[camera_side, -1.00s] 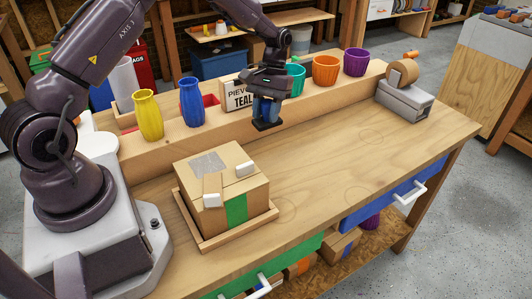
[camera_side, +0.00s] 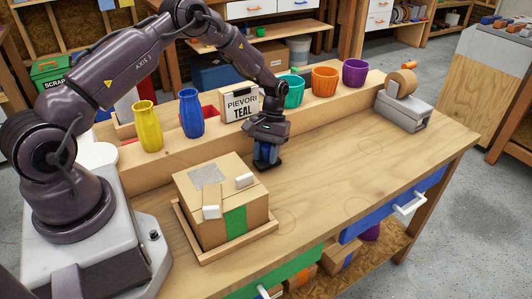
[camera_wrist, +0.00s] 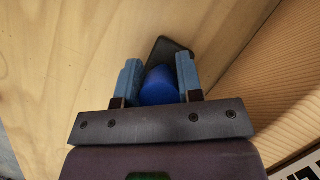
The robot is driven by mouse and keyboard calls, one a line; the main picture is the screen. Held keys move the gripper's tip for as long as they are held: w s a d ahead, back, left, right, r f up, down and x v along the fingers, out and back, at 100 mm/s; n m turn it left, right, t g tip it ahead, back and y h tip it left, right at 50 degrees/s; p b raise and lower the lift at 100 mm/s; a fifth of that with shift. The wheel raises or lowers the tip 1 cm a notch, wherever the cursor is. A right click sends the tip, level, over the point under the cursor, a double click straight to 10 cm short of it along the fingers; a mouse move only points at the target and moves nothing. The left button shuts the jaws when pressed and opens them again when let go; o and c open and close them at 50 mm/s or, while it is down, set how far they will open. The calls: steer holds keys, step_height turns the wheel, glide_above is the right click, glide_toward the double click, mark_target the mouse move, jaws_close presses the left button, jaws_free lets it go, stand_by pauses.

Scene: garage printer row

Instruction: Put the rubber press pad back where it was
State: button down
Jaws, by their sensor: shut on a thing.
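The rubber press pad has a blue handle (camera_wrist: 158,86) and a dark flat base (camera_wrist: 168,50) in the wrist view. In the side view its black base (camera_side: 268,165) is low over the bench, just behind the carton's right rear corner. I cannot tell whether it touches the wood. My gripper (camera_side: 266,151) points down and is shut on the blue handle, its blue-grey fingers on both sides of it in the wrist view (camera_wrist: 158,75). The fingers hide part of the handle.
A taped carton (camera_side: 192,187) sits in a wooden tray (camera_side: 264,231) left of my gripper. A tape dispenser (camera_side: 403,110) stands at right. The bench's middle right, with faint rings, is clear.

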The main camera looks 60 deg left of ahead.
steer(key=shift+f, duration=0.15)
steer(key=c, duration=0.8)
jaws_free()
